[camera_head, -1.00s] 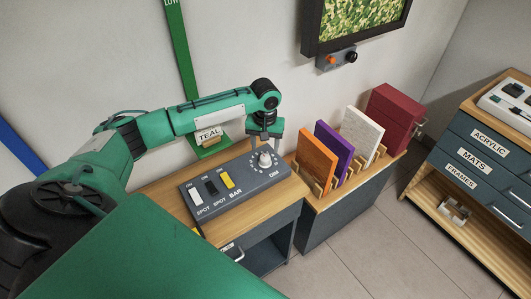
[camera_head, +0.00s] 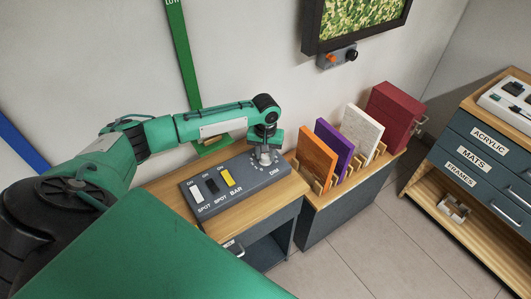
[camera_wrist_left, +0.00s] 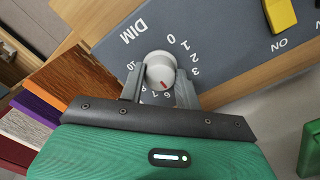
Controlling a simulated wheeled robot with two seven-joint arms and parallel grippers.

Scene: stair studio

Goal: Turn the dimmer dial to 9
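The dimmer dial (camera_head: 265,157) is a round white-grey knob at the right end of the grey control panel (camera_head: 225,199), beside the word DIM. My left gripper (camera_head: 264,149) is lowered over the dial. Its fingers (camera_wrist_left: 160,84) lie on opposite sides of the dial, close against it, and appear shut on it. The fingers hide some numbers, including 9. My right gripper is not in view.
White, black and yellow switches (camera_head: 228,179) sit left of the dial. Orange, purple and white boards (camera_head: 318,157) stand in a rack to the right, near a red box (camera_head: 394,114).

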